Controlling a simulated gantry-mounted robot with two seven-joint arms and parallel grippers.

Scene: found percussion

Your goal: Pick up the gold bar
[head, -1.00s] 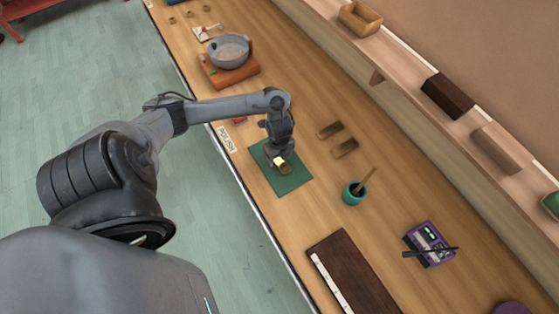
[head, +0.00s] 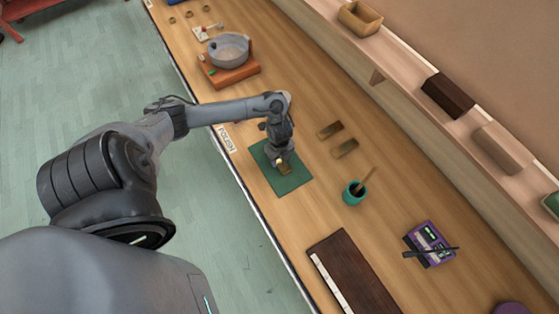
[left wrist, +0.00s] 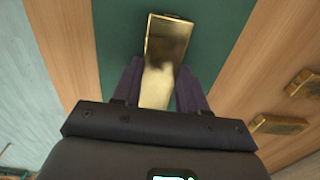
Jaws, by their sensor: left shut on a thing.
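The gold bar (left wrist: 168,40) lies between the fingers of my left gripper (left wrist: 160,82) in the left wrist view, with its far end sticking out beyond the fingertips. In the head view the gold bar (head: 284,169) shows as a small piece under my left gripper (head: 279,163), over the green mat (head: 290,184). The gripper is shut on the bar. I cannot tell whether the bar touches the mat. My right gripper is not in view.
Two more brass-coloured bars (head: 345,148) lie on the wooden bench right of the mat. A teal cup (head: 353,194) with a stick stands nearby. A dark board (head: 352,272) and a purple box (head: 430,241) are nearer. A grey bowl (head: 229,50) stands farther back.

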